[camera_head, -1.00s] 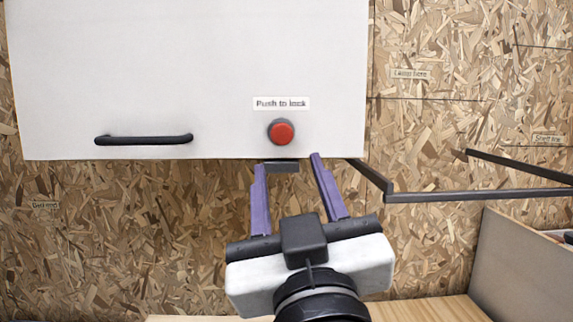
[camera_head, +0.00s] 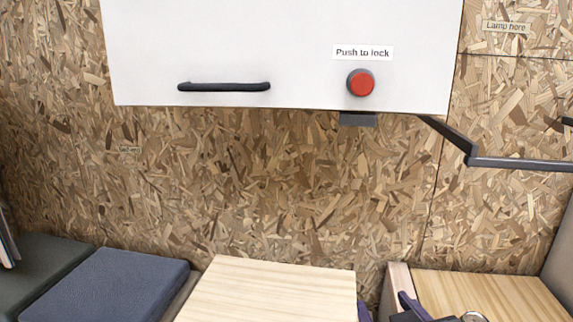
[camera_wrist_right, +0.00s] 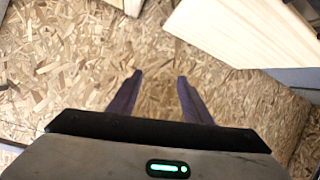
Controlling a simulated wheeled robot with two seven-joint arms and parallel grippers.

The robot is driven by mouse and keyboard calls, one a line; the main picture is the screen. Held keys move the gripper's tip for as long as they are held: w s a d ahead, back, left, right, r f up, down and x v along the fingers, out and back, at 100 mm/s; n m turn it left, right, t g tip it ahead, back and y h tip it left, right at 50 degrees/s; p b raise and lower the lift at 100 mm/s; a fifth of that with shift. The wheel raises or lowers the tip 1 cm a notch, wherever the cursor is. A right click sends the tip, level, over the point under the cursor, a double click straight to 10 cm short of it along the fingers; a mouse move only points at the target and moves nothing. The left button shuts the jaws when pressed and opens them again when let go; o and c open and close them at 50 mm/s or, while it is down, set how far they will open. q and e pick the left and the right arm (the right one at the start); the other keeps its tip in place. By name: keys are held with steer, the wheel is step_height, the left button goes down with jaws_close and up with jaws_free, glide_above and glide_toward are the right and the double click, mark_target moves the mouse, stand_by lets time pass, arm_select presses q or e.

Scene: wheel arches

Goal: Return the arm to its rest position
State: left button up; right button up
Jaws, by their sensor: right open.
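My right gripper (camera_head: 385,304) shows only partly at the bottom edge of the head view, with purple fingers apart. In the right wrist view the gripper (camera_wrist_right: 160,78) is open, with nothing between its two purple fingers. It is well below the white cabinet door (camera_head: 300,40) and apart from it. The door carries a black handle (camera_head: 224,87) and a red button (camera_head: 361,83) under a "Push to lock" label. My left gripper is in neither view.
A pale wooden tabletop (camera_head: 270,292) and a blue cushion (camera_head: 108,288) lie below the cabinet. A dark metal bracket (camera_head: 520,164) sticks out at the right. A wooden box or shelf (camera_head: 490,292) stands at lower right.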

steer(key=s+d+f+g+y, duration=0.1)
steer(key=s+d+f+g, duration=0.15)
steer(key=s+f, duration=0.55)
steer(key=s+d+f+g, duration=0.1)
steer(key=s+f+g, duration=0.3)
steer(key=s+f, duration=0.4)
steer(key=s+d+f+g+y, duration=0.1)
steer(key=s+d+f+g, duration=0.15)
steer(key=s+f, duration=0.55)
steer(key=w+a+f+t+y+p, duration=0.1)
steer(key=w+a+f+t, duration=0.3)
steer(key=f, duration=0.6)
steer(key=shift+w+a+y, duration=0.5)
steer(key=shift+w+a, duration=0.75)
steer(key=shift+w, duration=0.1)
steer(key=shift+c, duration=0.3)
